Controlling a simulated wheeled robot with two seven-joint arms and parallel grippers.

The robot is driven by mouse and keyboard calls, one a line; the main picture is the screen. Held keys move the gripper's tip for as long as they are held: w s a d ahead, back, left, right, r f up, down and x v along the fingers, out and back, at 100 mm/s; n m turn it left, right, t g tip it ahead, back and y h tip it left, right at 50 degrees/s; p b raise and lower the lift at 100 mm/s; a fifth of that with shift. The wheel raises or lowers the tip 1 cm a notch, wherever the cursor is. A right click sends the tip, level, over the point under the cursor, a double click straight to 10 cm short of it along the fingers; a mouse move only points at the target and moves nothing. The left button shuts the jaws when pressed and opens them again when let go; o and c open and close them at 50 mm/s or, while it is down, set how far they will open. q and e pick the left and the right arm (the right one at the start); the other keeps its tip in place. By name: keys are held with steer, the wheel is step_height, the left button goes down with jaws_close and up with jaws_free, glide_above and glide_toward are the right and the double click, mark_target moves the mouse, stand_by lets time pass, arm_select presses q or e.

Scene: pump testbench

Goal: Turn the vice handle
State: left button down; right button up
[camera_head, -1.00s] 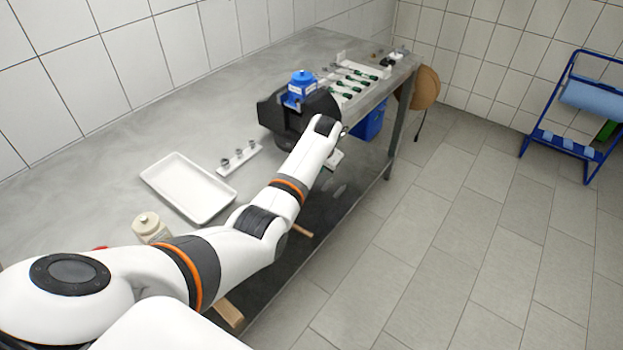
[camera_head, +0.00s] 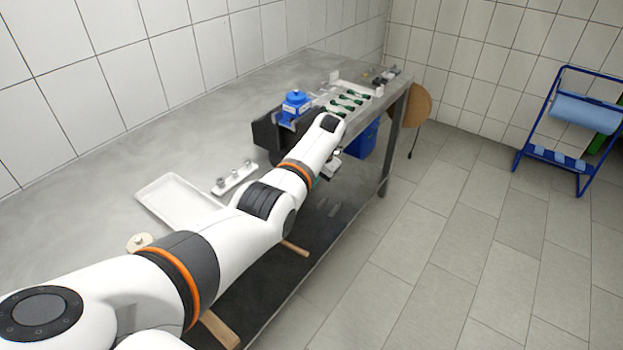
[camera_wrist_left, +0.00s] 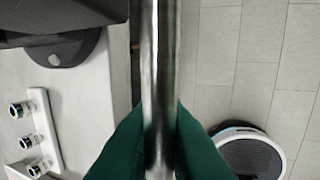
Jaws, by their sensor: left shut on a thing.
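The dark vice (camera_head: 266,136) stands at the table's front edge, with a blue pump part (camera_head: 295,104) at its top. My left arm hides part of the vice. In the left wrist view, the vice handle (camera_wrist_left: 158,60) is a shiny metal bar running upright through the picture. My left gripper (camera_wrist_left: 158,145) has green fingers shut on the bar, one on each side. In the head view, this gripper is mostly hidden behind the wrist. My right gripper is not in view.
A white tray (camera_head: 143,192) and a white holder (camera_head: 234,179) with metal fittings lie on the grey table (camera_head: 110,160). Green-handled tools (camera_head: 348,100) lie at the far end. A blue bin (camera_head: 361,140) is below.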

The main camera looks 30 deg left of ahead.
arm_select(q)
steer(key=shift+s+d+f, duration=0.1)
steer(key=shift+d+f, duration=0.15)
steer(key=shift+d, duration=0.15)
steer(key=c, duration=1.7)
jaws_free()
steer(key=shift+c, duration=0.2)
steer(key=shift+o, duration=1.3)
steer(key=shift+d, duration=0.2)
steer(key=shift+r, duration=0.2)
steer(key=shift+a, duration=0.15)
steer(key=v, duration=1.2)
steer(key=shift+f, duration=0.1)
